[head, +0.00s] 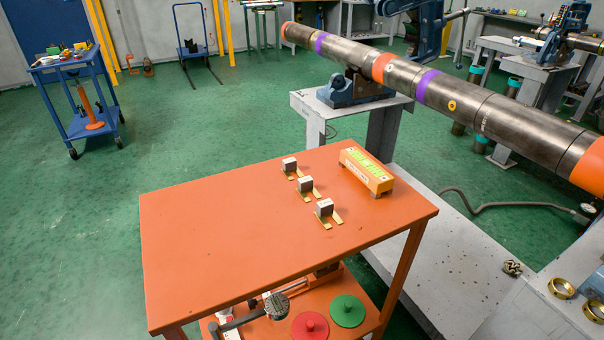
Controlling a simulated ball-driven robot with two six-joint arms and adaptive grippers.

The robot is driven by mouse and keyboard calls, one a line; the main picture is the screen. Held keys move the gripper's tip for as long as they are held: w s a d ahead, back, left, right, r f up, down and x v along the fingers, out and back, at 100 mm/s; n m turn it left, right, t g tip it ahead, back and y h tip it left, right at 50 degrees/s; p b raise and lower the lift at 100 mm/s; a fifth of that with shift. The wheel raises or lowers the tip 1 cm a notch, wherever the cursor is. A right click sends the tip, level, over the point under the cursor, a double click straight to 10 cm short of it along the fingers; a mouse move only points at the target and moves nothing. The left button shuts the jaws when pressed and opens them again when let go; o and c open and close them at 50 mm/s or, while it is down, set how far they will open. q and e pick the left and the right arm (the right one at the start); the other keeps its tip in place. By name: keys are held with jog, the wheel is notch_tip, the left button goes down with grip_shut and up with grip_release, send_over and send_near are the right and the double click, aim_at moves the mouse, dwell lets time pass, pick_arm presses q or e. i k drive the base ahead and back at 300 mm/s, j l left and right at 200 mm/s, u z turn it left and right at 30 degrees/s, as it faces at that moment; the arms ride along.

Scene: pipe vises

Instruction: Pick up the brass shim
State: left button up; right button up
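Three flat brass shims with fork-like prongs lie in a slanting row on the orange table (215,230). They are the far shim (299,173), the middle shim (316,193) and the near shim (337,217). Each has a small grey metal block on it, which hides part of the brass: the far block (289,164), the middle block (305,184) and the near block (325,207). I cannot tell which shim the task means. Neither of my grippers is in the head view.
A yellow-green topped orange box (367,171) stands right of the shims. The table's left half is clear. A long banded pipe (440,90) on a vise stand (355,90) runs behind. Red (310,326) and green discs (347,311) lie on the lower shelf.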

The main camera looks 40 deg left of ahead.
aim_at(289, 165)
jog(key=u, duration=1.3)
